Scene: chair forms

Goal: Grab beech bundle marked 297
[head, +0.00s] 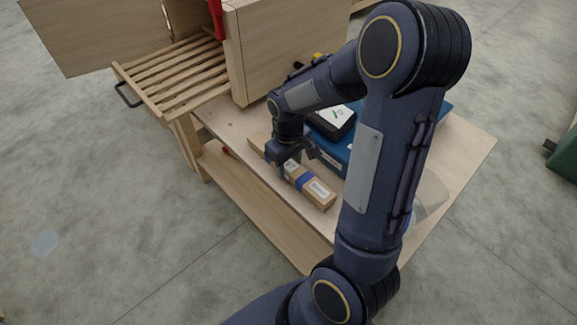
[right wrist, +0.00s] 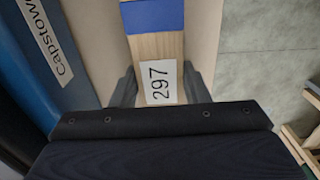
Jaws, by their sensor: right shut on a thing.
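The beech bundle (head: 318,190) is a long pale wooden block with a blue band, lying along the front of the workbench top. In the right wrist view the bundle (right wrist: 155,48) shows the blue band and a white label reading 297. My right gripper (head: 288,163) is over the bundle from above. Its fingers (right wrist: 160,92) are on both sides of the bundle at the label, shut on it. The bundle appears to rest on the bench; I cannot tell whether it is lifted. My left gripper is not in view.
A blue case (head: 334,158) lies close behind the bundle, with a dark device (head: 333,121) on top; its Capstowe label shows in the wrist view (right wrist: 50,45). A wooden cabinet and slatted rack (head: 180,72) stand at the back left.

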